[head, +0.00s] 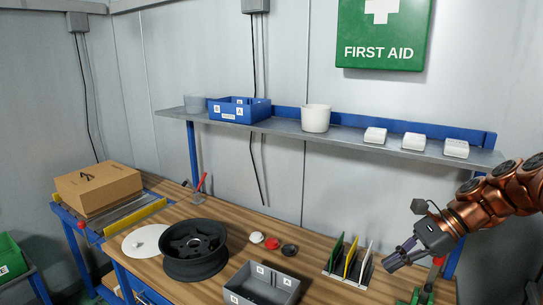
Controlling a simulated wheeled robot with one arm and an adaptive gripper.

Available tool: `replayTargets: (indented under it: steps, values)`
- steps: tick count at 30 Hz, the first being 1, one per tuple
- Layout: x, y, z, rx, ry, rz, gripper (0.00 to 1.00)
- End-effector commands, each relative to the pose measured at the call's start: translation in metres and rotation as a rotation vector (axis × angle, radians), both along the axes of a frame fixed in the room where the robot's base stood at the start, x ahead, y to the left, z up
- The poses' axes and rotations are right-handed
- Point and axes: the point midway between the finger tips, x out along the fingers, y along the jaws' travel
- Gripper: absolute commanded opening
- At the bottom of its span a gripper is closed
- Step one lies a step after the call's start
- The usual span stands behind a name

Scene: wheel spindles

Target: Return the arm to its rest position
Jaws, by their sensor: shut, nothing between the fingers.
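My gripper (391,262) is at the right of the head view, at the end of my copper-coloured arm (492,198). It is shut and holds nothing. It hangs in the air and points down and to the left, over or in front of the right end of the wooden bench (222,262). A rack (347,275) with green, yellow and white upright plates stands just left of it. I cannot tell the exact gap between them.
A black wheel (194,250) lies on the bench beside a white disc (146,240). A grey bin (262,284) is at the front, with small round caps (272,242) behind it. A shelf (345,130) with containers runs above. A cardboard box (98,188) is left.

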Motion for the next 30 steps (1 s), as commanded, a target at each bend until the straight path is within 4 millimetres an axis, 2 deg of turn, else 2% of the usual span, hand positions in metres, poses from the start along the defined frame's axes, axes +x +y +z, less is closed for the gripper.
replayTargets:
  steps: [1, 6, 12, 15, 22, 30]
  values:
    - [-0.01, 0.017, -0.001, -0.028, -0.023, 0.061, 0.0]
    - [-0.046, 0.059, -0.009, -0.125, -0.108, 0.26, 0.0]
    - [-0.094, 0.093, -0.025, -0.231, -0.196, 0.496, 0.0]
    - [-0.118, 0.103, -0.035, -0.285, -0.243, 0.615, 0.0]
    - [-0.176, 0.112, -0.059, -0.401, -0.334, 0.889, 0.0]
    - [-0.24, 0.1, -0.091, -0.513, -0.418, 1.207, 0.0]
